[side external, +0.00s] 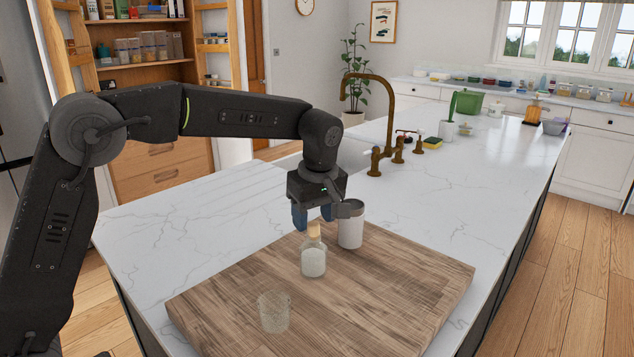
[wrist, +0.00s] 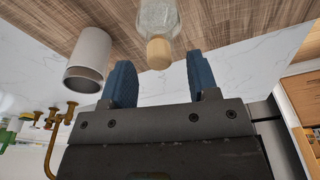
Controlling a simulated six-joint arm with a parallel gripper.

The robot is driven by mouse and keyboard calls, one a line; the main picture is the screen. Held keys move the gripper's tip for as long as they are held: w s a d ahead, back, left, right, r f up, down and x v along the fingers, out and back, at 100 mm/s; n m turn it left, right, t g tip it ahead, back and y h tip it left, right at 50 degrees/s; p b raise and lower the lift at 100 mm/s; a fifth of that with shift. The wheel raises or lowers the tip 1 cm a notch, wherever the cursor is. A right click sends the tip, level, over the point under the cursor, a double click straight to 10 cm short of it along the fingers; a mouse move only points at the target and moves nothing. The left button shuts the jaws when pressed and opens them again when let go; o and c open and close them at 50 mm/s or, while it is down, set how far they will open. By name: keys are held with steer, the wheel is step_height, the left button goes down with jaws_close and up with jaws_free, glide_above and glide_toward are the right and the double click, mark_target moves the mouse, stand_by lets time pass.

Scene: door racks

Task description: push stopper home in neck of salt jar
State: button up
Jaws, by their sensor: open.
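The salt jar (side external: 313,262) is a small clear glass jar with white salt, upright on the wooden board. A tan stopper (side external: 313,229) sits at the top of its neck; how deep it sits I cannot tell. In the wrist view the stopper (wrist: 160,53) and jar (wrist: 158,18) lie just beyond the fingertips, roughly between their lines. My gripper (side external: 313,220) has blue fingers and is open and empty, above and behind the jar. Its fingers also show in the wrist view (wrist: 162,75), spread apart, with nothing between them.
A white cylindrical cup (side external: 351,228) stands right of the jar, close to my gripper; it also shows in the wrist view (wrist: 88,60). An empty glass (side external: 273,311) stands at the board's front left. The right part of the wooden board (side external: 420,275) is clear. A brass tap (side external: 375,125) stands behind.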

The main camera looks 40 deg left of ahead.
step_height(320, 180, up, 11)
steer(key=d, duration=0.1)
steer(key=shift+s+d+r, duration=0.15)
steer(key=shift+s+d, duration=0.1)
steer(key=shift+d, duration=0.05)
steer(key=s+a+f+m+t, duration=0.1)
steer(key=s+f+m, duration=0.2)
steer(key=s+m, duration=0.2)
steer(key=s+a+f+m+t+h, duration=0.1)
steer(key=s+m, duration=0.4)
steer(key=s, duration=0.7)
steer(key=s+a+f+m+t, duration=0.2)
steer(key=s+f+m, duration=0.3)
steer(key=s, duration=0.4)
steer(key=shift+s+f+t+h, duration=0.15)
steer(key=shift+s+t+h, duration=0.1)
steer(key=shift+t+h, duration=0.25)
steer(key=shift+a, duration=0.1)
